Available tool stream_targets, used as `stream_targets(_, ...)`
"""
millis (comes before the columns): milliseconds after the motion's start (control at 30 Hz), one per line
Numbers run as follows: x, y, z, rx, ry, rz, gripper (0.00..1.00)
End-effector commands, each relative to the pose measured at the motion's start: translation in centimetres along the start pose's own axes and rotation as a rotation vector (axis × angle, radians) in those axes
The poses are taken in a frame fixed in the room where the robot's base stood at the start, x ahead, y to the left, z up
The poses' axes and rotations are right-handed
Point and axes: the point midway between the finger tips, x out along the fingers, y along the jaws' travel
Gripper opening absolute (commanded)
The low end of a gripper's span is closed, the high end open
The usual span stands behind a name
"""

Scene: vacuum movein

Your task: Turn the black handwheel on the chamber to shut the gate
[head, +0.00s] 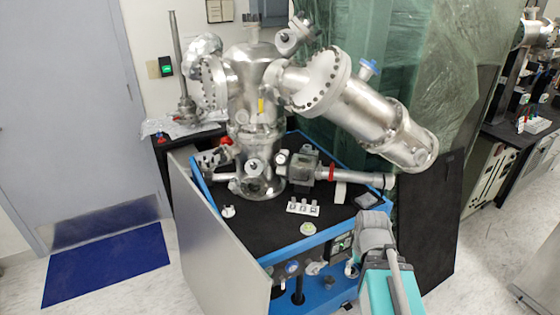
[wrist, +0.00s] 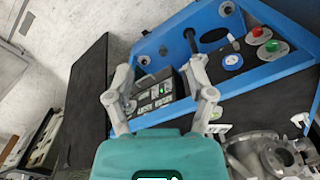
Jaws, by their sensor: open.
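The steel vacuum chamber (head: 255,95) stands upright on the black top of a blue-framed cart in the head view. Side arms and valves branch from it low down. I cannot pick out a black handwheel with certainty in either view. My gripper (wrist: 163,82) is open and empty in the wrist view, its two grey fingers apart in front of the cart's front panel. In the head view my teal and grey arm enters at the lower right, by the cart's front right corner, and the fingertips are not clear. Part of a metal fitting (wrist: 268,155) shows at the wrist view's lower right.
The cart's blue frame (head: 318,238) carries a dark display panel (head: 340,247) and a blue knob (head: 292,268). A grey panel (head: 215,240) leans at its left side. A dark board (head: 432,215) stands on the right. Floor is free around the blue mat (head: 105,265).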

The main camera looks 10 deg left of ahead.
Motion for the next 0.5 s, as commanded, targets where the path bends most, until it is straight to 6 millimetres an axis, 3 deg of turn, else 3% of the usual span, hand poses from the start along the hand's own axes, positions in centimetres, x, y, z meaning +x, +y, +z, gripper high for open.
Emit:
stream_targets(33,0.1,0.0,-0.2,-0.01,0.006,0.007,0.89)
stream_targets(100,0.3,0.1,-0.7,-0.036,0.019,0.026,1.0)
stream_targets(267,0.8,0.8,-3.0,-0.159,0.08,0.122,1.0)
stream_targets(500,0.8,0.7,-9.6,-0.563,0.216,0.425,1.0)
